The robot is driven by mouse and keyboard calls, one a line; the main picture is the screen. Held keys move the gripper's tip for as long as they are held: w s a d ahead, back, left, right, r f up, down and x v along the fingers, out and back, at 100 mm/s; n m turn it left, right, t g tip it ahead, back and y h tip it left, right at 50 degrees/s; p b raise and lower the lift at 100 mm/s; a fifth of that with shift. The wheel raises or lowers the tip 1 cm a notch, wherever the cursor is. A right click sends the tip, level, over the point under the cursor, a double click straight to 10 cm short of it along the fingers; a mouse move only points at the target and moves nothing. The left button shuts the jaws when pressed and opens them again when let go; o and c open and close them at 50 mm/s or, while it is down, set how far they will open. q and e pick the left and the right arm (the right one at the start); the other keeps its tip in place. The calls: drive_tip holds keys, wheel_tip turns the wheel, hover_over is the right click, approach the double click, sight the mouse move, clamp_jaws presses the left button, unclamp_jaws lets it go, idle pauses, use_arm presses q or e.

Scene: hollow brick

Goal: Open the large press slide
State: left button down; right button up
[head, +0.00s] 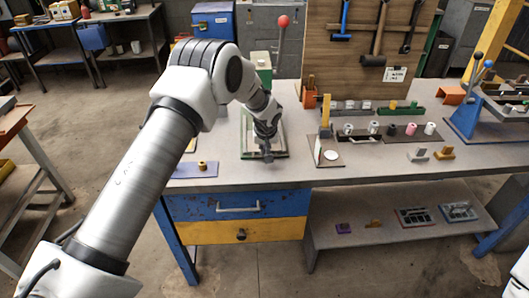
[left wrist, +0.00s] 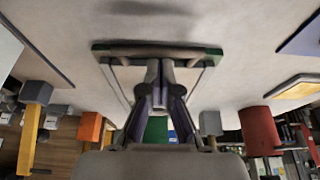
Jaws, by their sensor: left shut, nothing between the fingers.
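The large press is a green and cream machine (head: 263,70) on the bench, partly hidden behind my left arm. A pale, dark-edged frame (head: 279,142) lies flat in front of it. In the left wrist view, a crossbar with green ends (left wrist: 205,52) joins two pale side rails (left wrist: 201,82), which look like the slide. My left gripper (head: 267,155) is over the front part of this frame. In the left wrist view its fingers (left wrist: 160,64) are together and empty, between the rails with their tips close to the crossbar. Whether they touch it is unclear. My right gripper is not in view.
A blue mat with a brass part (head: 202,164) lies left of the frame. A small fixture with a yellow post (head: 325,115) stands right of it. A lever with a red ball (head: 283,21) rises behind. The front bench strip (head: 290,173) is clear.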

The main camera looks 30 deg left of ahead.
use_arm(q)
drive_tip(key=shift+s, duration=0.15)
drive_tip(key=shift+w+a+f, duration=0.4)
drive_tip(key=shift+w+f, duration=0.25)
drive_tip(key=shift+w, duration=0.05)
drive_tip(key=v, duration=1.2)
drive_tip(key=shift+m+g+h, duration=0.5)
drive_tip(key=shift+m+h, duration=0.1)
drive_tip(key=shift+m, duration=0.2)
drive_tip(key=s+d+f, duration=0.1)
drive_tip(key=f, duration=0.2)
drive_tip(key=s+d+f, duration=0.1)
drive_tip(key=s+f, duration=0.1)
drive_tip(key=f, duration=0.1)
drive_tip(key=s+d+f, duration=0.1)
drive_tip(key=s+f, duration=0.1)
drive_tip(key=f, duration=0.1)
drive_tip(key=shift+s+f, duration=0.25)
drive_tip(key=s+d+f+m+g+h, duration=0.1)
drive_tip(key=s+d+f+m, duration=0.15)
drive_tip(key=s+f, duration=0.8)
drive_tip(key=s+d+f+m, duration=0.1)
drive_tip(key=s+f, duration=0.1)
drive_tip(key=s, duration=1)
drive_tip(key=s+d+f+m+g, duration=0.1)
drive_tip(key=s+f, duration=0.2)
drive_tip(key=s, duration=1)
drive_tip(key=shift+s+g, duration=0.15)
drive_tip(key=shift+g, duration=0.15)
